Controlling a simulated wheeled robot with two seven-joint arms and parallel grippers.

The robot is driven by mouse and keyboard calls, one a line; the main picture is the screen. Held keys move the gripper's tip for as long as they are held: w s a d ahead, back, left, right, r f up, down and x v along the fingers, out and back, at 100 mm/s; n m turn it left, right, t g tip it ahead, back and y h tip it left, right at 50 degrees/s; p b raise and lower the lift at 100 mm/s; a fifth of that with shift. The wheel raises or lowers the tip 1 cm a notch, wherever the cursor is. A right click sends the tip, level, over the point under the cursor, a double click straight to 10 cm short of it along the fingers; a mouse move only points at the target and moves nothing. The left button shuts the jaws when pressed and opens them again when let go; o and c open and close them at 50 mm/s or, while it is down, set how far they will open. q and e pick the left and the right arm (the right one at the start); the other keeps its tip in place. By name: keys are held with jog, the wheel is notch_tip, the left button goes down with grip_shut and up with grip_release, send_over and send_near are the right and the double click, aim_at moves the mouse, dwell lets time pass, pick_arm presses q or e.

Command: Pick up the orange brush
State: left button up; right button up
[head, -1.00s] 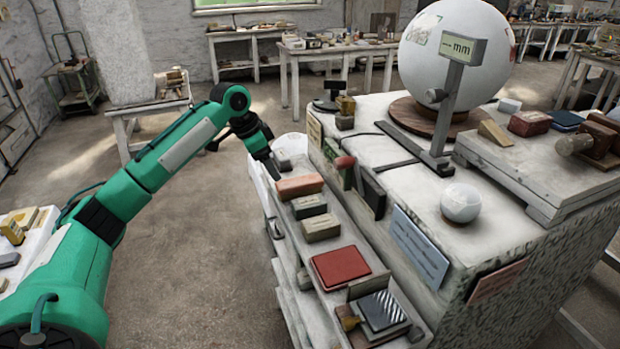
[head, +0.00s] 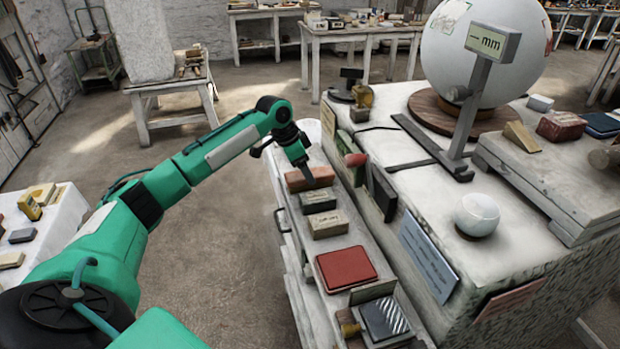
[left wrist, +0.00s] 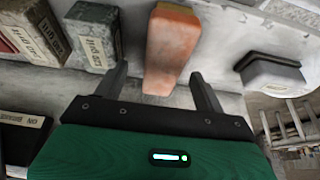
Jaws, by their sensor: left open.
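The orange brush (head: 322,177) is a block-like orange-brown piece near the far end of the narrow side shelf. Its middle is partly hidden by my gripper in the head view. In the left wrist view the orange brush (left wrist: 172,45) lies lengthwise, its near end between the fingers. My left gripper (head: 308,180) points down at the brush. In the left wrist view my left gripper (left wrist: 161,88) is open, with one finger on each side of the brush and gaps between. I cannot tell how far above the shelf the fingertips are. My right gripper is not in view.
A dark green block (head: 317,201) and a tan block (head: 328,223) lie close beside the brush, then a red pad (head: 345,268). A white-based block with a dark top (left wrist: 270,72) stands right of the brush in the wrist view. The plinth (head: 385,150) rises alongside the shelf.

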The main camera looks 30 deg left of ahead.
pick_arm(q)
jog(key=p+x, duration=0.1)
jog(key=x, duration=0.2)
jog(key=shift+w+a+f, duration=0.1)
jog(key=shift+w+f, duration=0.15)
jog(key=shift+f, duration=0.05)
jog(key=shift+w+f, duration=0.1)
jog(key=shift+f, duration=0.2)
jog(key=shift+c, duration=0.2)
jog(key=c, duration=1.1)
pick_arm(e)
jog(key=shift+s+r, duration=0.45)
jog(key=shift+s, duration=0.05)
pick_arm(q)
jog(key=shift+r, duration=0.1)
jog(key=shift+r, duration=0.65)
notch_tip(320, 180, up, 18)
jog(key=b, duration=0.2)
jog(key=shift+r, duration=0.25)
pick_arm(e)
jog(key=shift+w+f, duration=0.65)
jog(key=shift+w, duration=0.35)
